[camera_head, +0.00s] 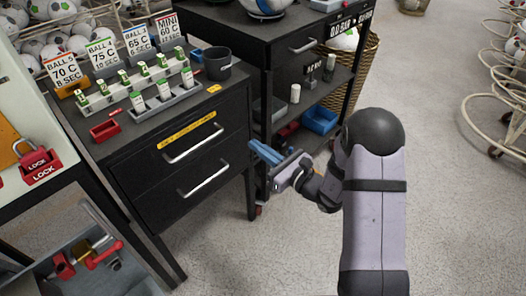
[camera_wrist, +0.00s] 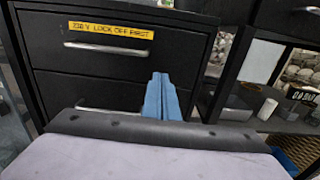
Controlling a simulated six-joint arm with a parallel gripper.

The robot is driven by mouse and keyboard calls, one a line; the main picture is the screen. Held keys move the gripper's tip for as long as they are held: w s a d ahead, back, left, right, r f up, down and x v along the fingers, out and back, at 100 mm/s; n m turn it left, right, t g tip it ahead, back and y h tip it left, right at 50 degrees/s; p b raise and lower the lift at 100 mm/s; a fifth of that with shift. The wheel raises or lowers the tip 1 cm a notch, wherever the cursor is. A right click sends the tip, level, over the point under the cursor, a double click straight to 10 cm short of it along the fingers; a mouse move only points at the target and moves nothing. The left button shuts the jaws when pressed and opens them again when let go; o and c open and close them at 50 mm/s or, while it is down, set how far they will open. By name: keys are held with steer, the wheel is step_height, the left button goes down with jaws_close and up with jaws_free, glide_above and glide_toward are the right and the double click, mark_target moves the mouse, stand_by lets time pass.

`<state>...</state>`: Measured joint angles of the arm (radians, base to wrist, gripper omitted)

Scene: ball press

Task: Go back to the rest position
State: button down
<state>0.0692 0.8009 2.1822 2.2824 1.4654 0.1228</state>
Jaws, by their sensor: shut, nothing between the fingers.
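My gripper (camera_head: 266,153) is in the middle of the head view, with its blue fingers pressed together and nothing between them. It hangs in front of the gap between the black drawer cabinet (camera_head: 150,180) and the black shelf cart to its right. In the wrist view the shut blue fingers (camera_wrist: 161,97) point toward the drawer fronts, near the cabinet's right edge. Whether the fingers touch the cabinet cannot be told. My arm reaches in from the lower right of the head view.
The cabinet top holds racks of small green-topped items (camera_head: 145,85), a dark cup (camera_head: 217,64), a red tray (camera_head: 105,130) and temperature signs. The cart's lower shelf holds a blue bin (camera_head: 319,120). A red padlock (camera_head: 38,165) is at far left.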

steer(key=shift+v, duration=0.9)
